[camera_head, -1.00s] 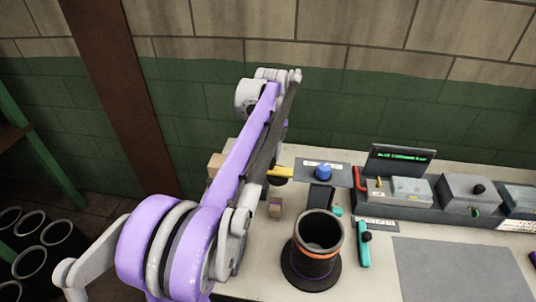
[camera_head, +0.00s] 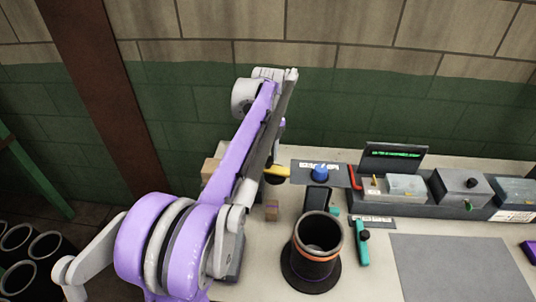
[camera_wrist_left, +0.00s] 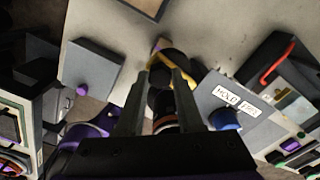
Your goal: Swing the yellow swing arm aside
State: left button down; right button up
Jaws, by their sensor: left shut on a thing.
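The yellow swing arm (camera_head: 278,170) shows as a short bar left of the blue knob in the head view. Its left part is hidden behind my left arm. In the left wrist view the yellow arm (camera_wrist_left: 183,60) curves around behind a black knob (camera_wrist_left: 159,74). My left gripper (camera_wrist_left: 158,92) has its two fingers on either side of this black knob and is shut on it. In the head view the fingertips are hidden behind my purple and grey arm. My right gripper is not in view.
A blue knob (camera_head: 320,172) on a labelled grey plate is close on the right. A black pot with an orange band (camera_head: 317,252) stands in front. A teal-handled tool (camera_head: 362,246) lies beside it. The grey mat (camera_head: 455,265) is bare.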

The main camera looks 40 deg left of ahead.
pick_arm(q)
jog(key=c, duration=0.5)
grip_release()
jog(key=shift+c, duration=0.2)
notch_tip(320, 180, up, 11)
jog(key=p, duration=0.1)
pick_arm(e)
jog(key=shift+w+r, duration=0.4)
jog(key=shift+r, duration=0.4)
pick_arm(q)
jog(key=shift+f, duration=0.15)
